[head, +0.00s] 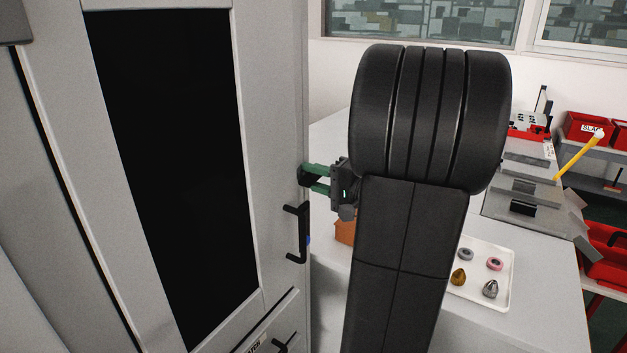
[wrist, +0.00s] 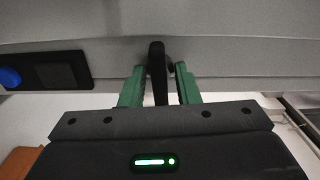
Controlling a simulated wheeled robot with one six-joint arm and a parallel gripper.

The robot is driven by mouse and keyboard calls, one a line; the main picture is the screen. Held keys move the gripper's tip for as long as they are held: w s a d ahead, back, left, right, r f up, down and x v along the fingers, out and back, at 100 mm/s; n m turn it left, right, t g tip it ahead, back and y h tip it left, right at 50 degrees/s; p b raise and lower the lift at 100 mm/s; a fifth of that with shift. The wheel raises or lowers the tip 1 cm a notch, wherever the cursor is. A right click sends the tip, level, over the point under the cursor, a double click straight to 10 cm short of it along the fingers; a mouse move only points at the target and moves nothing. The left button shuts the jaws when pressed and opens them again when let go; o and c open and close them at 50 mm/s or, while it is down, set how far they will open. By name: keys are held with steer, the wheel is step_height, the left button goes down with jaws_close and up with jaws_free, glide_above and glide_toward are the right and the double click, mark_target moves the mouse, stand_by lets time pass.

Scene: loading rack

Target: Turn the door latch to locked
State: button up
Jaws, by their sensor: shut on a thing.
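A tall light grey cabinet door (head: 272,130) with a dark window fills the left of the head view. My gripper (head: 312,178) has its green fingers at the cabinet's right edge, just above the black door handle (head: 297,232). In the wrist view my gripper (wrist: 160,78) is shut on a black lever, the door latch (wrist: 158,72), which stands between the two fingers and points toward my palm. In the head view the latch is mostly hidden by the fingers and the cabinet edge, so its angle is hard to read there.
A dark panel with a blue button (wrist: 10,77) sits left of the latch in the wrist view. A white tray (head: 506,268) with several small parts lies on the bench (head: 545,300). A lower handle (head: 280,346) is near the bottom. Red bins (head: 588,128) stand far right.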

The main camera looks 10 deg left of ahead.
stand_by(0.3)
steer(key=o, duration=0.6)
steer(key=shift+d, duration=0.1)
steer(key=b+v, duration=0.3)
steer(key=v, duration=1)
steer(key=shift+s+d, duration=0.1)
steer(key=shift+d, duration=0.25)
steer(key=shift+a, duration=0.1)
steer(key=p+x, duration=0.3)
steer(key=x, duration=1)
steer(key=shift+a, duration=0.4)
